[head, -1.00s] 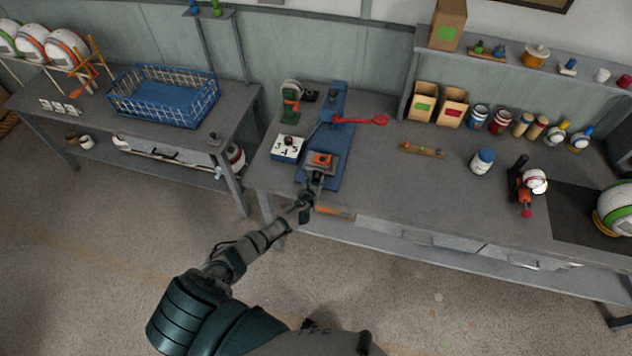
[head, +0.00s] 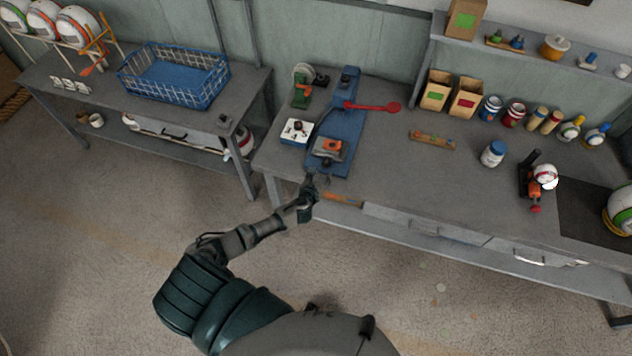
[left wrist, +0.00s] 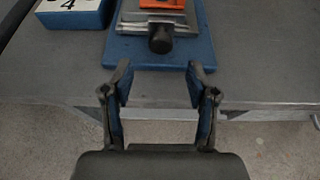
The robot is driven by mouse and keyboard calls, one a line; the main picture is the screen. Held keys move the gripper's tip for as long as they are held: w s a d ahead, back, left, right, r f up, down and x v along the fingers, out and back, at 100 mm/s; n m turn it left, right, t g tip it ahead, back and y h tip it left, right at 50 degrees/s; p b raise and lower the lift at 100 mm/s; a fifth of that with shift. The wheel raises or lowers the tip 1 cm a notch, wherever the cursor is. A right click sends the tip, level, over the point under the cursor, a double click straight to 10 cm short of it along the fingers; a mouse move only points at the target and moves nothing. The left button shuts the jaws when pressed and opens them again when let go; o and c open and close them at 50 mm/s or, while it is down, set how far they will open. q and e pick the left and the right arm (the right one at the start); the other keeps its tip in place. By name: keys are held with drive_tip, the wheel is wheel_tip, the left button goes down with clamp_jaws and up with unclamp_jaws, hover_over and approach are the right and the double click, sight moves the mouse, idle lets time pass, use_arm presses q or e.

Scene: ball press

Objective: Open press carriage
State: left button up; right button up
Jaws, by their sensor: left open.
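The blue press (head: 346,125) stands on the workbench, with a red lever (head: 372,107) reaching right. Its carriage (head: 328,149) is a grey plate with an orange block on it, at the front end of the blue base. In the left wrist view the carriage (left wrist: 160,18) has a dark round knob (left wrist: 161,40) on its front. My left gripper (head: 312,181) is at the bench's front edge, just in front of the base. In the left wrist view its fingers (left wrist: 158,88) are spread and empty, short of the knob and apart from it. My right gripper is not in view.
A white numbered block (head: 297,131) sits left of the press, with a green device (head: 302,88) behind it. A wooden strip (head: 432,140) and a blue-capped jar (head: 493,153) stand to the right.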

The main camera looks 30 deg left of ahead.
use_arm(q)
drive_tip(key=v, duration=0.5)
drive_tip(key=shift+s+d, duration=0.1)
drive_tip(key=shift+f, duration=0.1)
drive_tip(key=s+f+n+g+b, duration=0.1)
drive_tip(key=s+f+n+g, duration=0.1)
drive_tip(key=s+f+n, duration=0.65)
drive_tip(key=s+f+n+g+h+b, duration=0.1)
drive_tip(key=s+f+n+g, duration=0.3)
drive_tip(key=f, duration=0.8)
drive_tip(key=s+f+n+g, duration=0.1)
drive_tip(key=s+f+n, duration=0.3)
drive_tip(key=s+f, duration=0.55)
drive_tip(key=s+d+f+n+g, duration=0.1)
drive_tip(key=s+f+n, duration=0.3)
drive_tip(key=s, duration=0.4)
drive_tip(key=s+d+f+n+g+h+b, duration=0.1)
drive_tip(key=s+d+f+n, duration=0.3)
drive_tip(key=s, duration=0.5)
drive_tip(key=s+d+f+n+g+h+b, duration=0.1)
drive_tip(key=s+d+f+n+g, duration=0.2)
drive_tip(key=s+f+n, duration=0.3)
drive_tip(key=s, duration=0.3)
drive_tip(key=shift+s+d, duration=0.2)
